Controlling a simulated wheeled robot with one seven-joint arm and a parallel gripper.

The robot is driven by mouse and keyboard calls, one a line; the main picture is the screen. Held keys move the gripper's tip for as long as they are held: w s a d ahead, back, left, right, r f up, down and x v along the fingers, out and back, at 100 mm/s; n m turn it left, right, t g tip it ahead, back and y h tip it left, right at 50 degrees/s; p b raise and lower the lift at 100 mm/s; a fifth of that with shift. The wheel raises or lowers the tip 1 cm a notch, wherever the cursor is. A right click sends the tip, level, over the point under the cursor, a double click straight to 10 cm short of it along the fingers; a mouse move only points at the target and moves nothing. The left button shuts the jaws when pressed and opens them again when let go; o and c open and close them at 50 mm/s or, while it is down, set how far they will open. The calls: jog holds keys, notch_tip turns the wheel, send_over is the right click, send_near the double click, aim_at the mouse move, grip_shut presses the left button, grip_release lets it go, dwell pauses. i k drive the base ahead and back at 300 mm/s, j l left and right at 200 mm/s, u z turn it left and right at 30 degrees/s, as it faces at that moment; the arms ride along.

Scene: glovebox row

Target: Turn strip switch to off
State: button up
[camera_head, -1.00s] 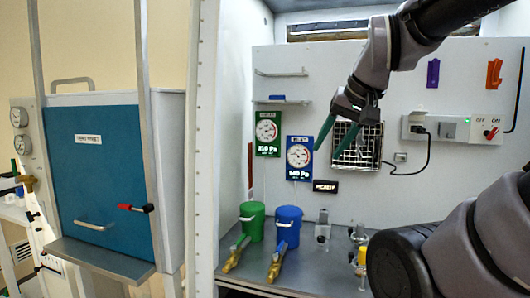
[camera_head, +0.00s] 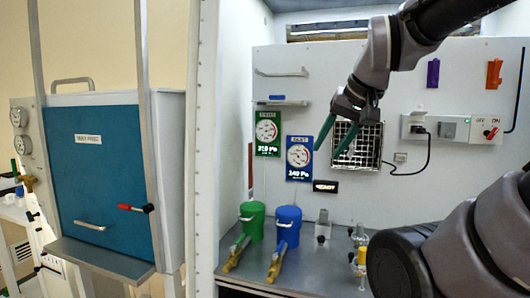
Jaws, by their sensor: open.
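The power strip (camera_head: 451,129) is fixed to the back wall at the right. A plug with a black cord sits in its left end, and a grey square socket is in its middle. The strip switch (camera_head: 490,132) is a red lever at the right end, beside small lettering that includes "ON". The lever is tilted, with its upper end toward the "ON" side. My gripper (camera_head: 335,154) hangs left of the strip, in front of the wire grille. Its green fingers are apart and empty, well away from the switch.
Green (camera_head: 251,222) and blue (camera_head: 288,226) canisters with brass valves stand on the bench (camera_head: 320,262). Two gauges hang above them. Purple (camera_head: 433,73) and orange (camera_head: 494,73) holders are above the strip. My arm covers the lower right. Small glassware stands near it.

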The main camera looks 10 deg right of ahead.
aim_at(495, 130)
jog(key=z, duration=1.65)
